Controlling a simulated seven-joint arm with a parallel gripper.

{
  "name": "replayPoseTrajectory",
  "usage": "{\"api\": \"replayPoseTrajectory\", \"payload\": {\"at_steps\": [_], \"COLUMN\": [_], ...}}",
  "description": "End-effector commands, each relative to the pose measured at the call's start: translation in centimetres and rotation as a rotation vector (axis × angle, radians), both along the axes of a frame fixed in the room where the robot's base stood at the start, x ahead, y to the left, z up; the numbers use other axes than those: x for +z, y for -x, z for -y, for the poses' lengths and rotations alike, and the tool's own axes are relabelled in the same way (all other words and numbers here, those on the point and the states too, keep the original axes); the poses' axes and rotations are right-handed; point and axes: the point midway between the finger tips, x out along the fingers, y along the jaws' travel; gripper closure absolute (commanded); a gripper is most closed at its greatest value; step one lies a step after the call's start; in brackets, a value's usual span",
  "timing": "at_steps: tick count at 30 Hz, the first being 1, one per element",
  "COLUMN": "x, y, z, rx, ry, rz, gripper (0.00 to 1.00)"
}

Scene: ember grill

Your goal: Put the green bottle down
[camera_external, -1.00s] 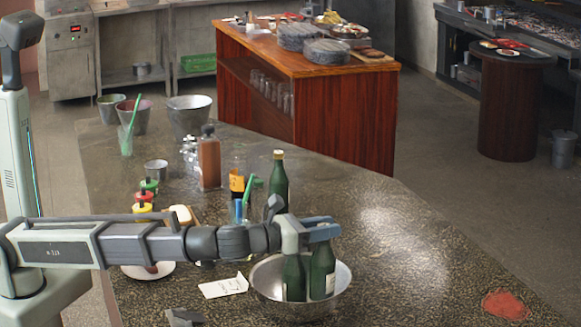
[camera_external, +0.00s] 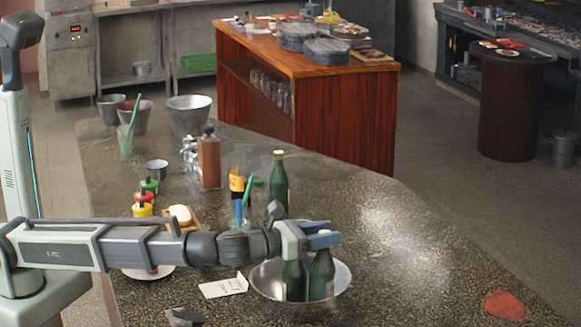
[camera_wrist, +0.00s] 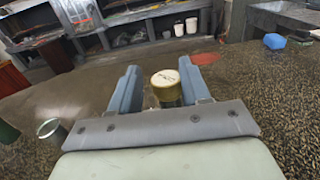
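My gripper (camera_external: 322,239) is over the metal bowl (camera_external: 342,275) on the dark speckled counter. Two green bottles show at the bowl: one (camera_external: 294,280) on the left and one (camera_external: 321,274) right below my fingers. In the wrist view a bottle's pale cap (camera_wrist: 166,78) stands between my blue fingers (camera_wrist: 160,88). A small gap shows beside the cap, and the finger contact lower down is hidden, so I cannot tell if I grip it. A third green bottle (camera_external: 279,184) stands upright on the counter behind the bowl. The bottle bases inside the bowl are hard to see.
A white card (camera_external: 223,286) lies left of the bowl. Behind my arm stand a glass with a green straw (camera_external: 238,212), a brown bottle (camera_external: 209,160) and sauce pots (camera_external: 144,197). The counter right of the bowl is clear up to a red patch (camera_external: 506,305).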

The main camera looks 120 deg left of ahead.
Motion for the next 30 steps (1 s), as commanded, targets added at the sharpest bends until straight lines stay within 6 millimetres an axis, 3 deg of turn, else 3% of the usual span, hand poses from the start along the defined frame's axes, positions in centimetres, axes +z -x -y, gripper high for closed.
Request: {"api": "replayPoseTrajectory", "payload": {"at_steps": [3, 12, 17, 30], "x": [0.1, 0.2, 1.2, 1.2], "y": [0.0, 0.0, -0.1, 5.9], "z": [0.0, 0.0, 0.0, 5.7], "rx": [-0.001, -0.001, -0.001, -0.002], "ry": [-0.001, -0.001, -0.001, -0.001], "rz": [0.001, 0.001, 0.002, 0.001], "gripper": [0.43, 0.43, 0.43, 0.43]}}
